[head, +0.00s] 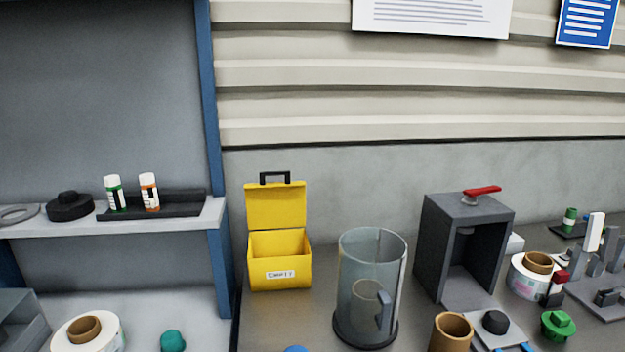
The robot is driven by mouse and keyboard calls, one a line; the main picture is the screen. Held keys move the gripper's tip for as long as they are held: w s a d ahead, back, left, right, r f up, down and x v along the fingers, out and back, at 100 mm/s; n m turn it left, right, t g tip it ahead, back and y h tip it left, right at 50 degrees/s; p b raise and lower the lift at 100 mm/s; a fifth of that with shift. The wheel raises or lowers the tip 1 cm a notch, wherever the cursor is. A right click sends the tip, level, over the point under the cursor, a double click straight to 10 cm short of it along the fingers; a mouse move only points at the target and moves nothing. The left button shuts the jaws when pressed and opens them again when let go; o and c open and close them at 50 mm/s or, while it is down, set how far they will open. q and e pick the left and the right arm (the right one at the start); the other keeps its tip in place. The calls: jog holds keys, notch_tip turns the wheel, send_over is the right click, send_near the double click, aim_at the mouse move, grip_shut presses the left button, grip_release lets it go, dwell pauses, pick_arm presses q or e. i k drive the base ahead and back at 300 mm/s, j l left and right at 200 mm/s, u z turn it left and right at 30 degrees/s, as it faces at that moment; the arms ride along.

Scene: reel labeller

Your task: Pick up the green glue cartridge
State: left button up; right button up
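A green cartridge (115,195) with a white cap and white label stands upright in a dark tray (180,205) on the shelf at the left. An orange cartridge (150,194) with a white cap stands beside it on the right, a small gap between them. Another small green cylinder (570,218) stands on a dark base at the far right; I cannot tell what it is. Neither of my grippers shows in the head view.
The shelf (150,226) also holds a black round part (70,207) and a grey ring (17,214). A blue post (210,100) stands at its right end. An open yellow box (278,262), a clear cylinder (370,285) and a grey press-like housing (460,245) stand on the bench.

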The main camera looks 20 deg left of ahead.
aim_at(112, 185)
jog(key=u, duration=1.85)
jog(key=i+j+z, duration=0.15)
jog(key=z, duration=0.3)
jog(key=i+j+z, duration=0.1)
jog(key=z, duration=0.35)
jog(key=j+z, duration=0.25)
jog(key=z, duration=0.2)
